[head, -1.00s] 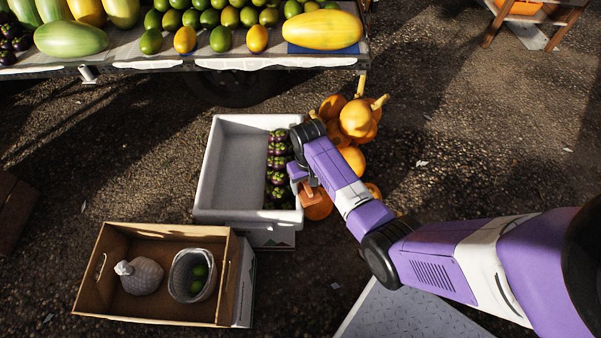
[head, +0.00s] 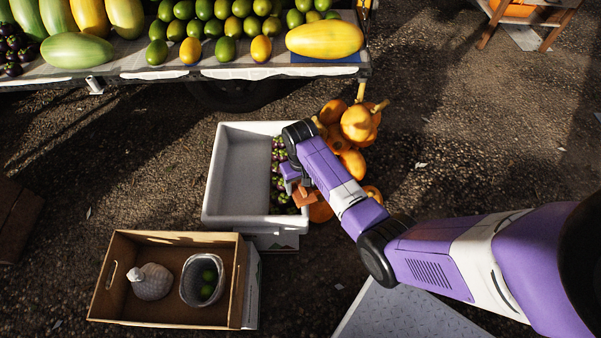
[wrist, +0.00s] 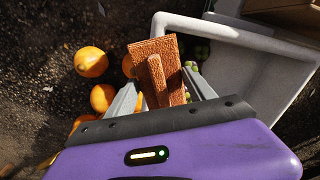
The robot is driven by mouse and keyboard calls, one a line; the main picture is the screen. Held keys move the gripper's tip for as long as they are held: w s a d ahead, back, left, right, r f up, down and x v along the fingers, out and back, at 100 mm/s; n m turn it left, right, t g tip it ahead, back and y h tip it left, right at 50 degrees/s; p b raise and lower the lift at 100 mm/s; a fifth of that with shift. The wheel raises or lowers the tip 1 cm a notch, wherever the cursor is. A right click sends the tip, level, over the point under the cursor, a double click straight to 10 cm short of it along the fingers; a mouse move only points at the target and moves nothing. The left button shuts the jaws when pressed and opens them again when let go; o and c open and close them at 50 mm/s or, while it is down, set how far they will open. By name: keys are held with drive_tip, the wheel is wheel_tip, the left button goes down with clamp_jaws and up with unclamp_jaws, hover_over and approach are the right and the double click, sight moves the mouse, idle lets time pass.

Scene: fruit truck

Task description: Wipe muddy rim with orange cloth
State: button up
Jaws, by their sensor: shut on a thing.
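The orange cloth (wrist: 158,70) shows in the wrist view as a stiff, textured orange-brown pad between my fingers. My gripper (wrist: 160,95) is shut on it. In the head view the cloth (head: 304,195) hangs below my gripper (head: 296,184), at the right side of a white crate (head: 215,168). The crate holds dark eggplants (head: 278,196) along its right side, and my arm covers part of them and part of the right rim. The crate's wall (wrist: 245,38) also shows in the wrist view. I cannot make out mud on the rim or whether the cloth touches it.
Orange pumpkins (head: 352,163) lie right beside the crate. A cardboard box (head: 120,300) with a grey bundle (head: 151,281) and a basket (head: 187,291) stands in front. The truck bed (head: 190,72) with fruit is behind. Bare ground lies to the right.

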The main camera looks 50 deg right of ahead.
drive_tip(key=shift+r+p, duration=1.8)
drive_tip(key=shift+r, duration=0.45)
drive_tip(key=shift+f, duration=0.1)
